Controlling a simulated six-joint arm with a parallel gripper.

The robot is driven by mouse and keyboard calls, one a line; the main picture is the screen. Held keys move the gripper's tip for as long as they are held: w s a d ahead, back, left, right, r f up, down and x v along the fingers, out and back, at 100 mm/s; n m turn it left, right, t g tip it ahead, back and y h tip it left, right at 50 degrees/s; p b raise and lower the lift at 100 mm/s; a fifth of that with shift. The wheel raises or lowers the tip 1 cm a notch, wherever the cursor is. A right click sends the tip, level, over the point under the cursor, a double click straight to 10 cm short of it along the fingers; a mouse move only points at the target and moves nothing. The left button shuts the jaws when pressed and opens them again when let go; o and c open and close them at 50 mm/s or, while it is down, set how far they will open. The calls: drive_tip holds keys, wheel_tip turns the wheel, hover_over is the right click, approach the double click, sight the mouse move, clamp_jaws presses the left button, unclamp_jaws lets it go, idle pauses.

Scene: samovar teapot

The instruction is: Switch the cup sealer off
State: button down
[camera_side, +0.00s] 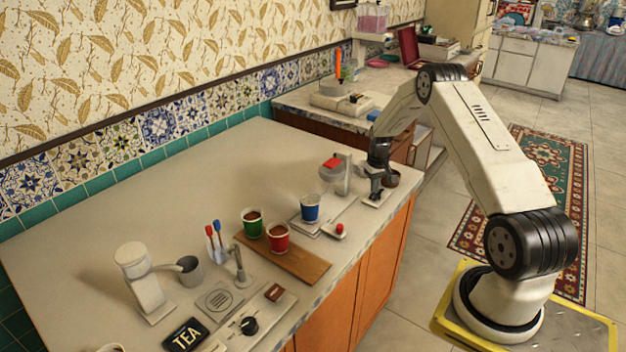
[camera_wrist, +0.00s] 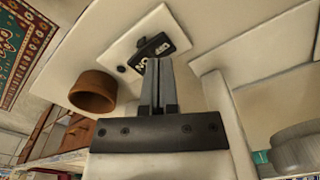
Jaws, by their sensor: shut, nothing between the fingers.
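A black rocker switch (camera_wrist: 155,47) with white lettering sits on a white plate (camera_wrist: 120,52) in the wrist view; the lettering is partly hidden by my fingers and I cannot tell which side is pressed. The plate also shows in the side view (camera_side: 370,203), at the counter's right end. My gripper (camera_side: 376,196) is shut and empty, pointing down over this plate. In the wrist view its fingertips (camera_wrist: 158,62) overlap the switch's near edge; I cannot tell whether they touch. A pale machine with a red top (camera_side: 338,172), likely the cup sealer, stands left of my gripper.
A brown round cup (camera_wrist: 93,91) is close left of my fingers in the wrist view. A blue cup (camera_side: 310,209) and a red button (camera_side: 340,229) are near the machine. Green (camera_side: 252,225) and red (camera_side: 278,238) cups stand on a wooden board (camera_side: 300,262).

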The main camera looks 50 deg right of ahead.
drive_tip(key=shift+r, duration=2.7)
drive_tip(key=shift+a, duration=0.1)
drive_tip(key=a+r+n, duration=0.1)
drive_tip(key=a+r, duration=0.2)
drive_tip(key=a, duration=0.4)
drive_tip(key=a+r+n+t, duration=0.1)
drive_tip(key=a+r, duration=0.2)
drive_tip(key=a, duration=0.5)
drive_tip(key=a+r+n, duration=0.1)
drive_tip(key=a+r, duration=0.2)
drive_tip(key=a, duration=0.4)
drive_tip(key=s+a+r+n+t, duration=0.1)
drive_tip(key=s+a+r+n, duration=0.1)
drive_tip(key=s+a, duration=1)
drive_tip(key=a+n, duration=0.1)
drive_tip(key=a, duration=0.2)
drive_tip(key=shift+a+t, duration=0.3)
drive_tip(key=shift+a, duration=0.05)
drive_tip(key=shift+r, duration=0.1)
